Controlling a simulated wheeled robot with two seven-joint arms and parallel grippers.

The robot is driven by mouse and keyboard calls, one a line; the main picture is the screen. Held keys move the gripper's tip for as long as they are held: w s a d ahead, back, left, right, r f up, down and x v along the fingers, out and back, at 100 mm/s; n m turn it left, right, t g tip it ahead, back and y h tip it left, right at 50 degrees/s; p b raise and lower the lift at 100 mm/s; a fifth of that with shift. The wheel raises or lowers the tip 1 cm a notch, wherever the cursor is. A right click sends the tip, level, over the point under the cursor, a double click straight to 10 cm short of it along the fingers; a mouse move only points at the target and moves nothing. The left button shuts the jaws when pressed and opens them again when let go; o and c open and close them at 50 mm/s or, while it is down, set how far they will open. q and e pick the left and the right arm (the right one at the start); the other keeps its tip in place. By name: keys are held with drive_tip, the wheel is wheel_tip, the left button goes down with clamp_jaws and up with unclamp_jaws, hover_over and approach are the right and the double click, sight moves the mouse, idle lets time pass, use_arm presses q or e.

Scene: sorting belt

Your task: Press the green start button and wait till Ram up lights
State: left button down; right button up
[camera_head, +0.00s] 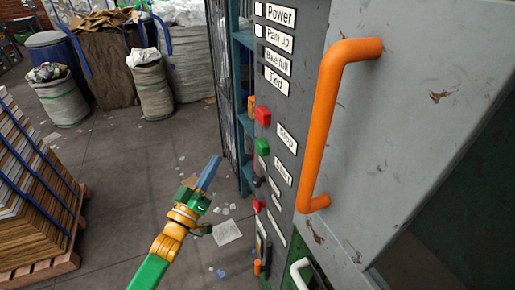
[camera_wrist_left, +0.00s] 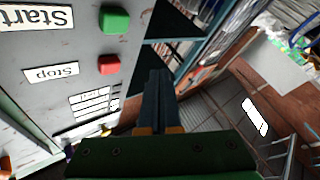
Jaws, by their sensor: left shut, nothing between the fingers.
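The green start button (camera_head: 262,147) sticks out from the edge of the grey control panel (camera_head: 297,75). In the left wrist view it is the green button (camera_wrist_left: 114,20) beside the Start label (camera_wrist_left: 35,17). The Ram up label (camera_head: 279,39) is near the panel's top, with a bright white square (camera_head: 259,30) beside it. A similar white square (camera_head: 259,9) is beside the Power label; none as bright shows by the two labels below. My left gripper (camera_head: 210,171) is shut and empty, left of the button and apart from it. My right gripper is not in view.
A red button (camera_head: 263,115) labelled Stop sits close to the green one. A large orange handle (camera_head: 325,120) stands out from the grey door at right. Stacked boards on a pallet (camera_head: 30,200) are at left, and sacks (camera_head: 152,85) behind. Scraps litter the floor.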

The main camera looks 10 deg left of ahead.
sight(263, 147)
use_arm(q)
drive_tip(key=w+d+b, duration=0.3)
drive_tip(key=w+d, duration=0.1)
drive_tip(key=d, duration=0.3)
drive_tip(key=shift+w+d, duration=0.2)
drive_tip(key=shift+w, duration=0.2)
idle(1.7)
drive_tip(key=shift+w+d, duration=0.25)
drive_tip(key=shift+d, duration=0.1)
